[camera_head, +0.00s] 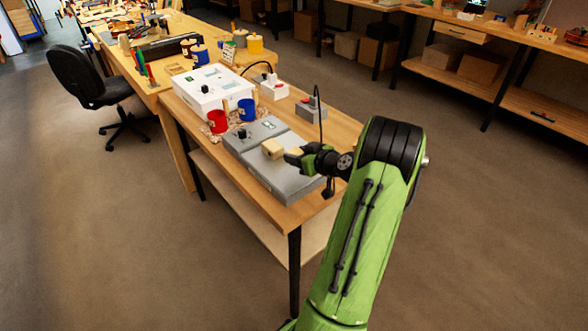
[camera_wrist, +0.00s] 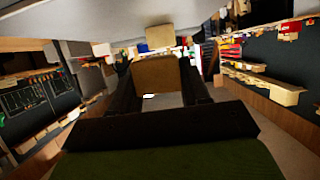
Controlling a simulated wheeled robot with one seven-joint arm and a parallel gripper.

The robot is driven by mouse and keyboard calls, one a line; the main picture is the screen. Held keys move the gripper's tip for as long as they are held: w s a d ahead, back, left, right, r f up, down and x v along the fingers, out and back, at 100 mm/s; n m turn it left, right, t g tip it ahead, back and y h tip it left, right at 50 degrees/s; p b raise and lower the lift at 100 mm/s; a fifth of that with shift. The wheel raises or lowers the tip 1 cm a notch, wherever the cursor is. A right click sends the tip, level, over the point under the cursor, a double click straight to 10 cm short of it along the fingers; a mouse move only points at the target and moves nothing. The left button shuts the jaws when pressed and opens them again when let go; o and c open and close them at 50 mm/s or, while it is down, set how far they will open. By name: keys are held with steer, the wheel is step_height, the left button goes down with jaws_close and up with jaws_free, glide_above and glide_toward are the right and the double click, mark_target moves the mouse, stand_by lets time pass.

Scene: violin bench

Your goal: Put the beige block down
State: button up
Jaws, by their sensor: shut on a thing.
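The beige block (camera_head: 272,148) is in my gripper (camera_head: 290,154), above the grey flat case (camera_head: 285,170) near the front end of the wooden bench. In the wrist view the block (camera_wrist: 157,76) sits between the two dark fingers of my gripper (camera_wrist: 158,88), which are shut on it. The head view does not show clearly whether the block touches the case or hangs a little above it.
A white box (camera_head: 210,88), a red mug (camera_head: 217,121), a blue mug (camera_head: 247,109) and a small grey device (camera_head: 311,109) stand farther back on the bench (camera_head: 296,211). A black chair (camera_head: 85,80) stands at the left.

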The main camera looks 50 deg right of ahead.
mark_target(297, 173)
step_height(297, 173, down, 4)
steer(key=shift+a+f+b, duration=0.1)
steer(key=shift+b, duration=0.35)
steer(key=shift+f, duration=0.1)
steer(key=o, duration=1)
